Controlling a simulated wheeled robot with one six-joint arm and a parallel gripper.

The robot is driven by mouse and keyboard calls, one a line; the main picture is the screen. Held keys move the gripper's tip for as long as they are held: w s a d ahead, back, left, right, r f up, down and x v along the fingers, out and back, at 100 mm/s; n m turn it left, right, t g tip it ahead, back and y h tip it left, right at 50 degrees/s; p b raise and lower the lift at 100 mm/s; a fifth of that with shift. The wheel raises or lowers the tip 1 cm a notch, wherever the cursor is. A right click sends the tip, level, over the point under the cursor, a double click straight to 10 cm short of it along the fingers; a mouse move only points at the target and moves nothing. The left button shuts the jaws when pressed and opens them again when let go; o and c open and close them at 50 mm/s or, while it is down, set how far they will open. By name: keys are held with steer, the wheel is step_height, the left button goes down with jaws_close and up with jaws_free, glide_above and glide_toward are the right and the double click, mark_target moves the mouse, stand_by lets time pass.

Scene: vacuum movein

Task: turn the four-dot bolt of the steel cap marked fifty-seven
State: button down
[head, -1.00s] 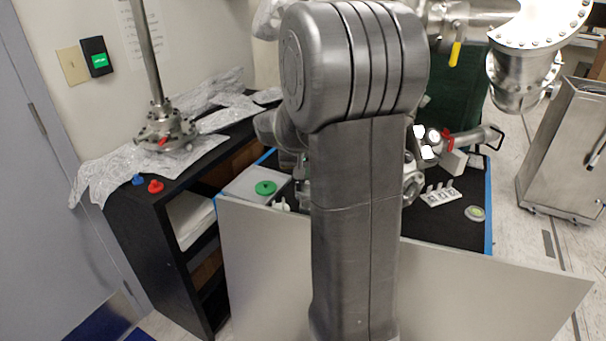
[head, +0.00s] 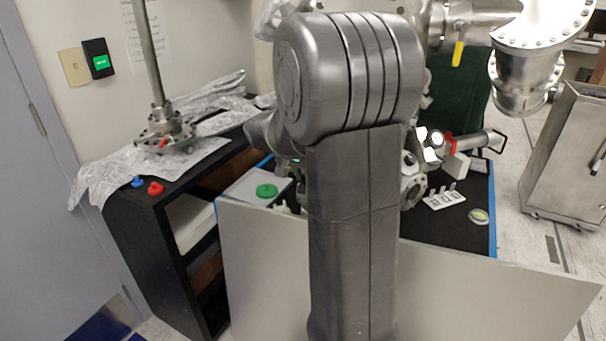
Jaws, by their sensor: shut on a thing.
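My own arm fills the middle of the head view and hides much of the work surface behind it. My gripper is not visible; it is hidden behind the arm. I cannot make out the steel cap marked fifty-seven or its four-dot bolt. A steel flanged part (head: 413,188) shows partly at the right edge of my arm, and no marking on it can be read.
A black shelf (head: 120,225) at left bears a steel flange with a rod (head: 165,130), foil, and blue and red knobs. A green disc (head: 266,190) lies on a grey box. Steel pipework (head: 525,75) hangs upper right. A steel cabinet (head: 570,150) stands at right.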

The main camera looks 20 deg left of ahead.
steer(key=c, duration=1.4)
jaws_free()
steer(key=shift+c, duration=0.2)
steer(key=shift+r, duration=0.15)
steer(key=p+v, duration=0.1)
steer(key=v, duration=1.2)
steer(key=shift+s+r, duration=0.2)
